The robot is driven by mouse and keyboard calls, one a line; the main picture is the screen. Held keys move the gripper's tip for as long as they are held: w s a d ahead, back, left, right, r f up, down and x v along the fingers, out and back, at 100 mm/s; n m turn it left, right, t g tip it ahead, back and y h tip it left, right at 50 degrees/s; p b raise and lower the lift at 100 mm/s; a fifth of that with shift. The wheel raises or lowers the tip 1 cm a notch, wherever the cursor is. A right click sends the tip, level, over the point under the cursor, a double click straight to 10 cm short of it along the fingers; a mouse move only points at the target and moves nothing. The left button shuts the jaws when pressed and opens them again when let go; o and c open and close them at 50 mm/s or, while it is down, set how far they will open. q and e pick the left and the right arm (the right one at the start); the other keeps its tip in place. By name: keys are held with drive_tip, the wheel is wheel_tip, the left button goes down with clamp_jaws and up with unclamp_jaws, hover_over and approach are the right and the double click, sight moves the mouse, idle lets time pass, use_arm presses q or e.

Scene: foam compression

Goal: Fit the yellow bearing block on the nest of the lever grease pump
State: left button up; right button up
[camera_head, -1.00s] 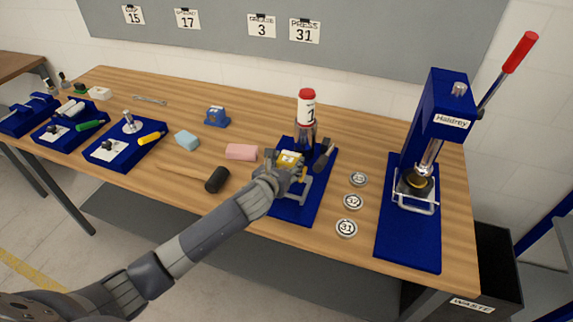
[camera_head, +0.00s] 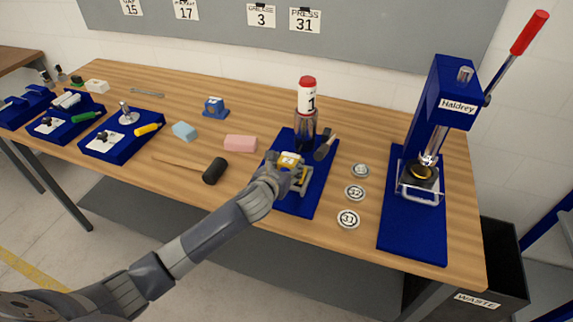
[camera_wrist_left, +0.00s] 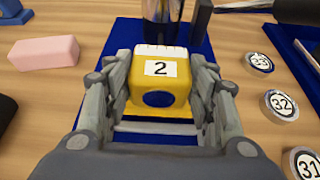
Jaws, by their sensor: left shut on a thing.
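The yellow bearing block (camera_wrist_left: 160,84), with a label reading 2 and a round bore in its near face, sits between the fingers of my left gripper (camera_wrist_left: 158,100), which is shut on it. In the head view the block (camera_head: 289,159) shows over the blue base (camera_head: 318,190) of the lever grease pump. The pump's red-capped cylinder, labelled 1 (camera_head: 307,97), stands just behind the block. Yellow also shows below the block in the wrist view; whether the block is seated or held just above the nest I cannot tell. My right gripper is not in view.
Numbered discs (camera_head: 355,193) lie between the pump and the blue Haldrey press (camera_head: 440,110). A pink foam block (camera_head: 241,143) and a black-headed mallet (camera_head: 214,171) lie to the left.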

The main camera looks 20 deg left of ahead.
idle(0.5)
use_arm(q)
drive_tip(key=shift+f+b, duration=0.3)
drive_tip(key=shift+f, duration=0.2)
drive_tip(key=o, duration=1.4)
drive_tip(key=shift+o, duration=1)
drive_tip(key=shift+s+f, duration=0.1)
drive_tip(key=shift+f, duration=0.1)
drive_tip(key=v, duration=1.2)
